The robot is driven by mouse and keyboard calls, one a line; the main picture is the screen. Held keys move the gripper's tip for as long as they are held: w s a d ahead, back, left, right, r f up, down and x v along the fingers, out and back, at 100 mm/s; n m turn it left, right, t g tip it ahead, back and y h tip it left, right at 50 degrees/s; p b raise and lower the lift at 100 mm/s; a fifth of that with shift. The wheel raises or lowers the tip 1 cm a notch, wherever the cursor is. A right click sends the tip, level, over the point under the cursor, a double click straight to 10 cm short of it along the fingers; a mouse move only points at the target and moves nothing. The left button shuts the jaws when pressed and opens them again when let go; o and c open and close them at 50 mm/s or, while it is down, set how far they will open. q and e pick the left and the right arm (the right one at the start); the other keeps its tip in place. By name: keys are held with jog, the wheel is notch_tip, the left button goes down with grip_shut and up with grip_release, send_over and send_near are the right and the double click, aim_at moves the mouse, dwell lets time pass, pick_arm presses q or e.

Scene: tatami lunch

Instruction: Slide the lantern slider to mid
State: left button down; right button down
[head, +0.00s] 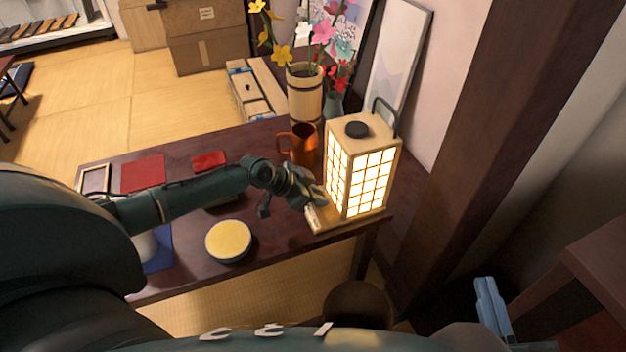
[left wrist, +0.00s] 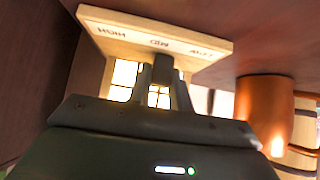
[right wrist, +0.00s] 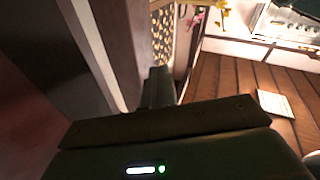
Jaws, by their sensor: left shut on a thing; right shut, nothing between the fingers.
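The lit paper lantern (head: 362,172) stands at the right end of the dark table, with a wooden base strip (head: 330,223) at its front. In the left wrist view the strip (left wrist: 215,48) shows upside down, with HIGH at the left, a blurred label in the middle and another at the right. My left gripper (head: 314,199) is at the strip; its fingertips (left wrist: 161,72) are closed together by the middle label. It is shut on the lantern slider, which the fingers mostly hide. My right gripper (head: 488,300) is shut and empty, low at the right, away from the lantern.
An orange mug (head: 303,147) stands close behind the left gripper and also shows in the left wrist view (left wrist: 264,110). A yellow-topped round dish (head: 228,241) sits nearer me. A bamboo vase (head: 305,95) stands behind. A dark wooden post (head: 480,130) rises right of the lantern.

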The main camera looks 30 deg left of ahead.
pick_arm(q)
jog(key=shift+s+d, duration=0.4)
jog(key=shift+d, duration=0.05)
jog(key=c, duration=1.3)
grip_release()
pick_arm(e)
jog(key=shift+s+d+f+h, duration=0.1)
jog(key=shift+d+f+h, duration=0.1)
jog(key=shift+f+h, duration=0.35)
pick_arm(q)
jog(key=shift+s+a+r, duration=0.1)
jog(key=shift+a+r, duration=0.1)
jog(key=p+v, duration=0.4)
jog(key=v, duration=0.8)
jog(key=shift+s+a+r, duration=0.1)
jog(key=shift+s+r, duration=0.1)
jog(key=shift+s, duration=0.05)
pick_arm(e)
jog(key=m+g+h, duration=0.1)
jog(key=d+m+g+h, duration=0.1)
jog(key=shift+s+d+f+g, duration=0.15)
jog(key=shift+f+g, duration=0.05)
jog(key=shift+g, duration=0.2)
